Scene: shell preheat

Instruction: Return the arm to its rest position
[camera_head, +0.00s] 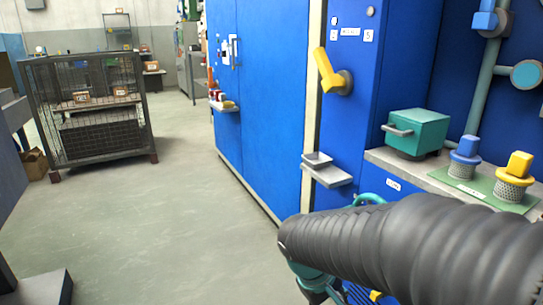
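My arm crosses the lower right of the head view, wrapped in a black ribbed sleeve that runs from the right edge to a blunt end near the middle. Some teal and dark parts of my arm show beneath and behind this end, cut off by the bottom edge. I do not see the fingertips of my gripper, so whether it holds anything is hidden.
A tall blue cabinet (266,92) with a yellow handle (331,72) stands ahead. At right, a ledge bears a teal box (417,131) and two capped mesh cylinders on a green plate (484,188). A wire cage (103,135) stands far left. Open floor (160,225) lies between.

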